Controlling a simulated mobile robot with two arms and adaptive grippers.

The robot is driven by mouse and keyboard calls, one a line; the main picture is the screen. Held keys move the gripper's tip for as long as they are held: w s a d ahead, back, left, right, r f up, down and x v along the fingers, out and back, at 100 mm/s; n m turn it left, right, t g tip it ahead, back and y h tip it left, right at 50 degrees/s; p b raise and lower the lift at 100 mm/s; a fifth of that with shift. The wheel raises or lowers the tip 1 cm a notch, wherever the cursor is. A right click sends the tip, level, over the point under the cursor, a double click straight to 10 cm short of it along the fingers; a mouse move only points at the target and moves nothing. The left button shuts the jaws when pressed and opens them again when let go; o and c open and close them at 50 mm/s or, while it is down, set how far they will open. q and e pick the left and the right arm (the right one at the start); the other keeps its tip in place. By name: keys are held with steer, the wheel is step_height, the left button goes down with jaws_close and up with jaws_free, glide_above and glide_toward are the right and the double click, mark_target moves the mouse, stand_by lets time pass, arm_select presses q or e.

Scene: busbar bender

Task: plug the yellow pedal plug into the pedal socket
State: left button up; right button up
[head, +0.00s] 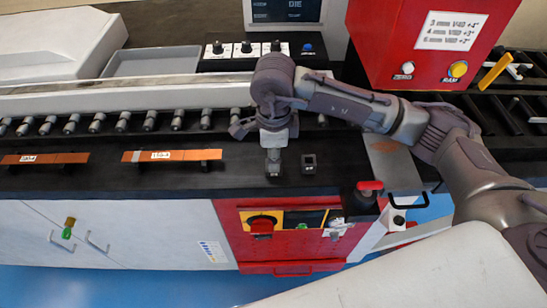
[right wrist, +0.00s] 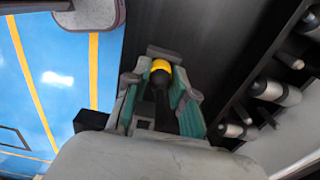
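The yellow pedal plug (right wrist: 161,66), with a black rounded end, sits between the fingertips of my right gripper (right wrist: 163,72) in the right wrist view. The fingers appear to press on it from both sides. In the head view my right gripper (head: 273,166) points down at the black bench top, and the plug is hidden there. A small black box with an opening on top (head: 309,163), which looks like the pedal socket, stands just right of the gripper, apart from it. My left gripper is out of view.
A row of rollers (head: 150,120) runs behind the bench top. Orange bars (head: 172,155) lie to the left. Bench top around the socket is clear.

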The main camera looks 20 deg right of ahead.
steer(key=shift+r, duration=0.25)
jaws_close()
steer(key=shift+r+p, duration=0.6)
steer(key=shift+r, duration=0.4)
steer(key=shift+r, duration=0.1)
steer(key=shift+r+p, duration=1.15)
steer(key=shift+r, duration=1.3)
